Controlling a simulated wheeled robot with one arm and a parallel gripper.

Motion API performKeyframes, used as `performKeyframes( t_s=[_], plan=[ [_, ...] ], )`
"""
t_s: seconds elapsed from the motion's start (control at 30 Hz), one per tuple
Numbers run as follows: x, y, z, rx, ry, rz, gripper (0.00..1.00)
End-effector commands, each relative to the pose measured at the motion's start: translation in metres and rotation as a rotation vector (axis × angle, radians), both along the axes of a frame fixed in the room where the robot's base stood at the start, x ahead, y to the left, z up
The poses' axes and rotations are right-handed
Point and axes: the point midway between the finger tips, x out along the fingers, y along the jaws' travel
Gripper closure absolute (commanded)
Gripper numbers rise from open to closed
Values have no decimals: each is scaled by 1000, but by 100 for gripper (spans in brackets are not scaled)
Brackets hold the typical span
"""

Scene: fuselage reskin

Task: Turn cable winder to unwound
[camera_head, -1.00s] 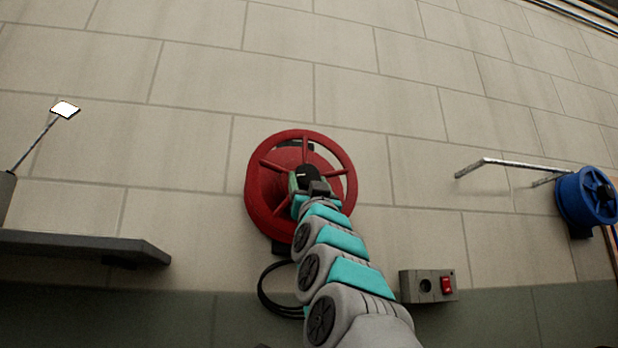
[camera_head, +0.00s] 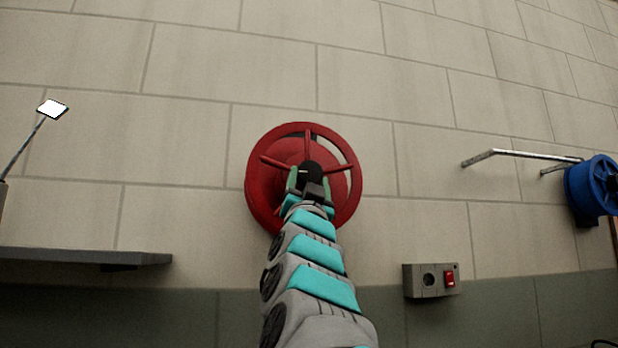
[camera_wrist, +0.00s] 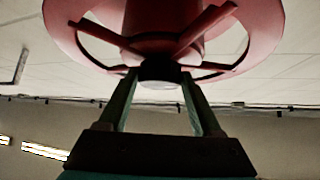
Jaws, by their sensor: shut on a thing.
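The cable winder (camera_head: 262,196) is a red spoked reel on the wall, in the middle of the head view. Its red rim and spokes also fill the top of the wrist view (camera_wrist: 262,50). My gripper (camera_head: 309,182) is at the reel's centre. In the wrist view my gripper (camera_wrist: 159,82) has its two green fingers on either side of the dark round hub (camera_wrist: 160,72), shut on it. My arm hides the lower part of the reel in the head view.
A grey box with a red switch (camera_head: 431,280) is on the wall to the lower right. A blue reel (camera_head: 590,188) and a metal bar (camera_head: 520,153) are at the right. A dark shelf (camera_head: 85,257) juts out at the lower left.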

Motion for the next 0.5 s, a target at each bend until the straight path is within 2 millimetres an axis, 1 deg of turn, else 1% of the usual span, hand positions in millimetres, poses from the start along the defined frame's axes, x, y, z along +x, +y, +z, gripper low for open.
performKeyframes(
  t_s=[0.07, 0.1, 0.3, 0.37, 0.5],
  plan=[
    [0, 1, -1, -1, 1, 1, 90],
    [0, 1, -2, -1, 1, 1, 33],
    [0, 1, -1, -2, 1, 0, 11],
    [0, 0, -1, -2, 1, 0, 5],
    [0, 0, -1, -1, 1, 0, 5]
  ],
)
